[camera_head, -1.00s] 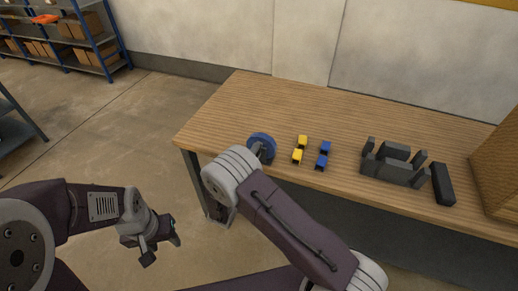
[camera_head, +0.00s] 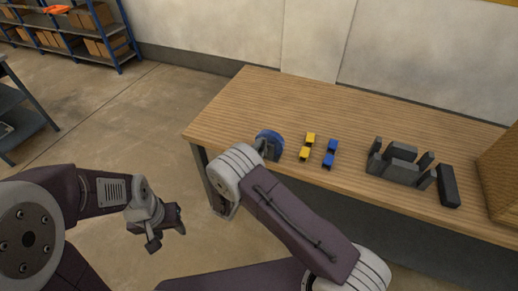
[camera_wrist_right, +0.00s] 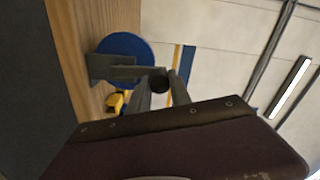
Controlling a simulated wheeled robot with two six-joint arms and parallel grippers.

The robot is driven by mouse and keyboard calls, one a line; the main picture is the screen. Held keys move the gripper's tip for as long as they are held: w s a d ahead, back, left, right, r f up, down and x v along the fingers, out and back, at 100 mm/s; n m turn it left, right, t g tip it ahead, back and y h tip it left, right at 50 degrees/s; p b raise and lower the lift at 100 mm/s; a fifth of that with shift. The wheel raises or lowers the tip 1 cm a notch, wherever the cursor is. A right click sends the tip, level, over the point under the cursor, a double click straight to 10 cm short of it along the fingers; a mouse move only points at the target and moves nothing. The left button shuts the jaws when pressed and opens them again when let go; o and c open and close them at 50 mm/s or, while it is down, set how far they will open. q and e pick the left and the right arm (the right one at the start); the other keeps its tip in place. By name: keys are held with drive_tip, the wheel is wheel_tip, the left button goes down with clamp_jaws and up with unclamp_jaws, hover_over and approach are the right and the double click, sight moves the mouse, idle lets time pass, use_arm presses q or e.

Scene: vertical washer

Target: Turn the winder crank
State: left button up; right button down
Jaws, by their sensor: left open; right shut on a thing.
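The winder has a blue disc (camera_head: 270,141) and stands at the near left part of the wooden table. In the right wrist view the blue disc (camera_wrist_right: 128,52) carries a grey crank arm (camera_wrist_right: 115,68) that points sideways, with a dark round handle (camera_wrist_right: 158,82) at its end. My right gripper (camera_wrist_right: 160,88) is shut on this handle, one finger on each side. In the head view my right arm hides the gripper and most of the crank. My left gripper (camera_head: 168,234) is open and empty, over the floor left of the table.
On the table (camera_head: 240,105), yellow blocks (camera_head: 308,146) and blue blocks (camera_head: 329,153) lie right of the winder. A dark grey fixture (camera_head: 398,163) and a dark bar (camera_head: 447,186) stand farther right, near a wooden box (camera_head: 500,175). The table's back left is clear.

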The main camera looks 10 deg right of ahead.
drive_tip(key=c, duration=1.2)
unclamp_jaws()
drive_tip(key=shift+a, duration=0.1)
drive_tip(key=b+v, duration=0.1)
drive_tip(key=v, duration=0.8)
